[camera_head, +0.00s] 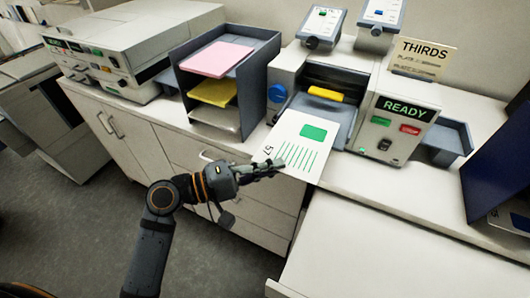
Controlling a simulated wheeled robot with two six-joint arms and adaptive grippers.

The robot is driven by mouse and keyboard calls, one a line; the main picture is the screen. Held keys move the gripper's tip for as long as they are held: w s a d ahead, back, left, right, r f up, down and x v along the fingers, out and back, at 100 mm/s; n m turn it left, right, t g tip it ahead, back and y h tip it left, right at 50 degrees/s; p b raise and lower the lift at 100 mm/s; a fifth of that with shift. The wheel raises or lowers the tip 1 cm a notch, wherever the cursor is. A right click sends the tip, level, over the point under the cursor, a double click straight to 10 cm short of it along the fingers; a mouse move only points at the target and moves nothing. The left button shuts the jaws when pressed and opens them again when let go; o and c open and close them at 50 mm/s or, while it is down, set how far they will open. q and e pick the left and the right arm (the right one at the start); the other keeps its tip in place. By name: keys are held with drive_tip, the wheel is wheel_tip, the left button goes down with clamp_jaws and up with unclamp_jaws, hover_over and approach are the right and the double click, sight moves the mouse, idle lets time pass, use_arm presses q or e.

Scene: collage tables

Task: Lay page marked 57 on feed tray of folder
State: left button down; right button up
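The page marked 57 (298,150) is white, with a green block and green lines; its number shows near its lower left edge. Its far end overlaps the grey feed tray (338,112) of the folder (385,130); its near end reaches out toward the counter's front edge. I cannot tell if it rests flat on the tray. My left gripper (278,166) is at the page's near left edge, with its fingers closed together on that edge. The folder's panel reads READY. My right gripper is not in view.
A rack (262,62) with pink, yellow and pale sheets stands left of the folder. A printer-like machine (130,45) is farther left. A THIRDS sign (422,56) stands behind the folder. A dark blue panel (500,150) is at the right. Bare counter (375,178) lies in front.

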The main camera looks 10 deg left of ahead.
sight(283, 156)
use_arm(q)
drive_tip(key=shift+s+d, duration=0.1)
drive_tip(key=shift+w+d+r, duration=0.15)
drive_tip(key=shift+d, duration=0.25)
drive_tip(key=shift+w+d+r, duration=0.1)
drive_tip(key=shift+w+d, duration=0.05)
drive_tip(key=shift+d, duration=0.25)
drive_tip(key=w, duration=0.3)
drive_tip(key=shift+d+f, duration=0.2)
drive_tip(key=shift+f, duration=0.2)
drive_tip(key=w, duration=0.2)
drive_tip(key=w+d+b, duration=0.1)
drive_tip(key=shift+w+f, duration=0.15)
drive_tip(key=shift+f, duration=0.15)
drive_tip(key=w, duration=0.2)
drive_tip(key=w+d+b, duration=0.1)
drive_tip(key=shift+w+d+f, duration=0.1)
drive_tip(key=shift+w+f, duration=0.2)
drive_tip(key=shift+f, duration=0.3)
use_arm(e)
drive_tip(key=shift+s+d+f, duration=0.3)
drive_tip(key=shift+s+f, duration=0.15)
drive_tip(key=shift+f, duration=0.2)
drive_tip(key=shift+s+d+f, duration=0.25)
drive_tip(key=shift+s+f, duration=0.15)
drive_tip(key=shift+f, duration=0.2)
use_arm(q)
drive_tip(key=shift+s, duration=0.1)
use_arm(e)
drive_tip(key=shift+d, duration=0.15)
